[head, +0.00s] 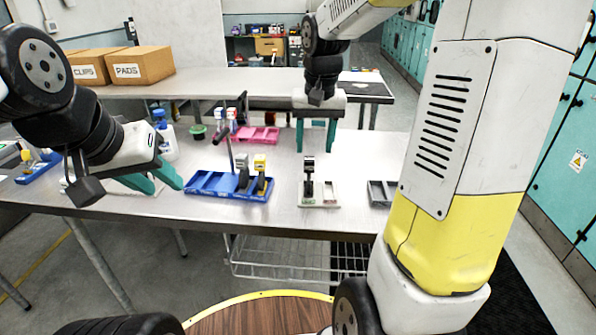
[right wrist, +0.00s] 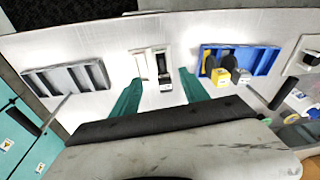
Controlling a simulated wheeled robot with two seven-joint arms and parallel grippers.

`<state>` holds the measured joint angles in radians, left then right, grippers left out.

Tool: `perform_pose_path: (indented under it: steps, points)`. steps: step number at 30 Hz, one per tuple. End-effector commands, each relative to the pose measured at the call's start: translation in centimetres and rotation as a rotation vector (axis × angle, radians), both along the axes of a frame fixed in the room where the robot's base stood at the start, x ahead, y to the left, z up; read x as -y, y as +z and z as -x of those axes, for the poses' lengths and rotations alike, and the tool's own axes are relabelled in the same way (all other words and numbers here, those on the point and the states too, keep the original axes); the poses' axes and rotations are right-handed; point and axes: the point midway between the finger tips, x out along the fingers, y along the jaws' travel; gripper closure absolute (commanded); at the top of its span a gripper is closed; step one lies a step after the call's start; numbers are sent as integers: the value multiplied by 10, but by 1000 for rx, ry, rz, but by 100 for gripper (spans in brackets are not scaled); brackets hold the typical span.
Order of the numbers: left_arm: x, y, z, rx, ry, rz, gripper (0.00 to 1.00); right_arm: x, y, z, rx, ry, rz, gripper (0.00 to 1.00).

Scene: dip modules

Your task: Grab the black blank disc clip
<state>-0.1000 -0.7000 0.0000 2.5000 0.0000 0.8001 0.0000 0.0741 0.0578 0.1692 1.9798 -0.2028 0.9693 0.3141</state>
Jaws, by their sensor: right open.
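A black clip (head: 309,175) stands upright on a small white base plate (head: 328,203) near the front edge of the table. It also shows in the right wrist view (right wrist: 164,78), between my finger lines and beyond the fingertips. Whether its disc is blank is too small to tell. My right gripper (head: 316,150) is open and empty, teal fingers pointing down, above and slightly behind the clip, not touching it. My left gripper (head: 168,189) is at the left, over the table, its two teal fingers apart and nothing between them.
A blue tray (head: 205,183) left of the clip holds a grey and a yellow clip. A dark grey tray (head: 380,193) is to the right. A pink tray (head: 258,135), a white bottle (head: 165,140) and a thin dark post (head: 229,150) stand further left. Table around the base plate is clear.

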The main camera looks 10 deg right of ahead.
Motion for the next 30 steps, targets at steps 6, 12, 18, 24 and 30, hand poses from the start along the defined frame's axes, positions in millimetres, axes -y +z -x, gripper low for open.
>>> perform_pose_path:
  steps: [6, 12, 18, 24, 30]
  points:
    - [0, 0, 0, 0, 0, 0, 64, 5, -53, -52, -121, -66, 6, 47]
    - [0, 0, 0, 0, 0, 0, 64, 7, -73, -67, -157, -90, 8, 47]
    - [0, 0, 0, 0, 0, 0, 64, 7, -94, -67, -162, -92, 8, 47]
    - [0, 0, 0, 0, 0, 0, 64, 5, -118, -66, -163, -92, 8, 47]
    - [0, 0, 0, 0, 0, 0, 64, 4, -146, -65, -161, -91, 8, 47]
